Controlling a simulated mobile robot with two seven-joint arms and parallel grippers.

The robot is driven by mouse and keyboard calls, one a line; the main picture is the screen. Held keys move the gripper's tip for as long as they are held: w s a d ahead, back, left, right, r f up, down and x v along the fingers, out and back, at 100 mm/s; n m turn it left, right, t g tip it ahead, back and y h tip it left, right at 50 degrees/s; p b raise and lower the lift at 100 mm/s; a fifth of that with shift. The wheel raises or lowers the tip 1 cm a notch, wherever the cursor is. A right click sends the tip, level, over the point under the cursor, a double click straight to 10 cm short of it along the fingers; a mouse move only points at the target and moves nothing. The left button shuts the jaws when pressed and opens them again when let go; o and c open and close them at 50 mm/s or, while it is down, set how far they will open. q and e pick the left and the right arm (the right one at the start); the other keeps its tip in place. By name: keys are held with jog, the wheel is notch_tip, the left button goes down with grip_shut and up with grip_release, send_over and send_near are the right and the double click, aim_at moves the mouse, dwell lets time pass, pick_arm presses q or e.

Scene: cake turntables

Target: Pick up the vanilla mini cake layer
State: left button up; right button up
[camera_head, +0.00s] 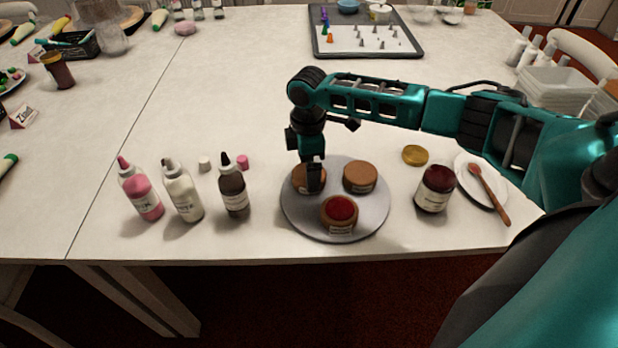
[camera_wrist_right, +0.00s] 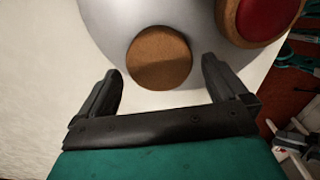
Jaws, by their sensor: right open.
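A grey round turntable (camera_head: 368,218) holds three small round cake layers. A plain brown cake layer (camera_head: 300,183) sits at its left, partly hidden behind my right gripper (camera_head: 315,180). Another plain brown layer (camera_head: 359,176) sits at the back right, and a red-topped layer (camera_head: 339,210) at the front. The labels are too small to read, so I cannot tell which is vanilla. In the right wrist view, my right gripper (camera_wrist_right: 160,70) is open and empty, with a plain brown layer (camera_wrist_right: 159,56) between and just beyond its fingertips. My left gripper is out of view.
Pink (camera_head: 142,192), white (camera_head: 183,192) and dark (camera_head: 233,190) squeeze bottles stand left of the turntable. A jar of red jam (camera_head: 435,190) and a plate (camera_head: 468,169) with a wooden spoon (camera_head: 489,194) are at the right. The table behind is mostly clear.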

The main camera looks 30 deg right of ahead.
notch_tip(320, 180, down, 3)
jog(key=shift+r, duration=0.2)
jog(key=c, duration=0.9)
